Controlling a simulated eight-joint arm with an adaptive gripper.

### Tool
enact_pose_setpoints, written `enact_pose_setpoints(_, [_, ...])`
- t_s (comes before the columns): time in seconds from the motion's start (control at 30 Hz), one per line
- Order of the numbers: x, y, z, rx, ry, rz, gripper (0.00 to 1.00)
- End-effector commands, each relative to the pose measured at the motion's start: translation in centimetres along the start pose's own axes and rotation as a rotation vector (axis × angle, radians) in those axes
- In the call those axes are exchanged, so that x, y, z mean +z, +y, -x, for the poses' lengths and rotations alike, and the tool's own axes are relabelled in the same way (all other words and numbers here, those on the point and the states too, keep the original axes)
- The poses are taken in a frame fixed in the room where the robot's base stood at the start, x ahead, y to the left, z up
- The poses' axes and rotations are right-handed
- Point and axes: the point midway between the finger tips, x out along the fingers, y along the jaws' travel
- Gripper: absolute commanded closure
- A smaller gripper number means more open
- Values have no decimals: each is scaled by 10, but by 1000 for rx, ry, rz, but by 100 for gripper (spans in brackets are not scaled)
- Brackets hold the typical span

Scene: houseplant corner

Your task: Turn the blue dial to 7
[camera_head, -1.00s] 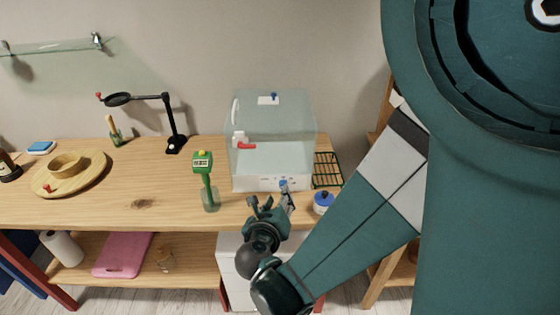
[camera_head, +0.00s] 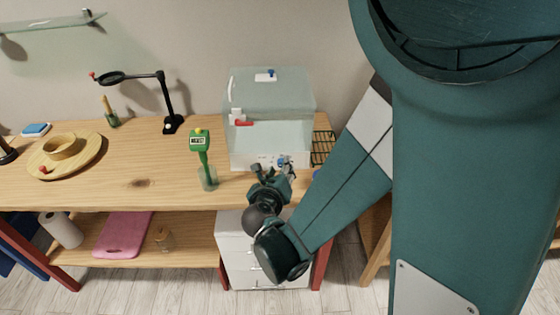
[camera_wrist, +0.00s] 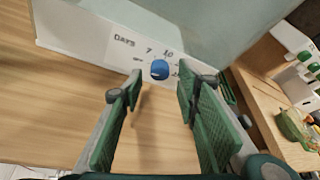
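The blue dial (camera_wrist: 159,70) sits on the white front panel (camera_wrist: 100,40) of a clear-walled box. The panel reads "DAYS", with 7 at the dial's upper left and 10 at its upper right; other marks are too small to read. A pale mark shows on the dial, but I cannot tell its exact setting. My gripper (camera_wrist: 160,88) is open and empty, its green-padded fingers pointing at the panel with the dial between and beyond the tips. In the head view the dial (camera_head: 281,161) is small, just above my gripper (camera_head: 272,170), which partly covers the panel.
The clear box (camera_head: 270,105) stands on the wooden table (camera_head: 120,190). A green meter (camera_head: 200,142) in a glass stands left of my gripper. A dark green wire rack (camera_head: 322,148) is right of the box. A black magnifier stand (camera_head: 168,105) and round wooden tray (camera_head: 92,160) are farther left.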

Motion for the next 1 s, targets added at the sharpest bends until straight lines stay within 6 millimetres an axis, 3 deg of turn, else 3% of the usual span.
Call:
enact_pose_setpoints(0.2, [-1,0,-15,-1,1,-2,68])
enact_pose_setpoints(0.57, [0,0,-18,0,1,-1,68])
enact_pose_setpoints(0.8, [0,0,-18,0,1,-1,95])
enact_pose_setpoints(1.0, [0,0,-17,1,1,-4,95])
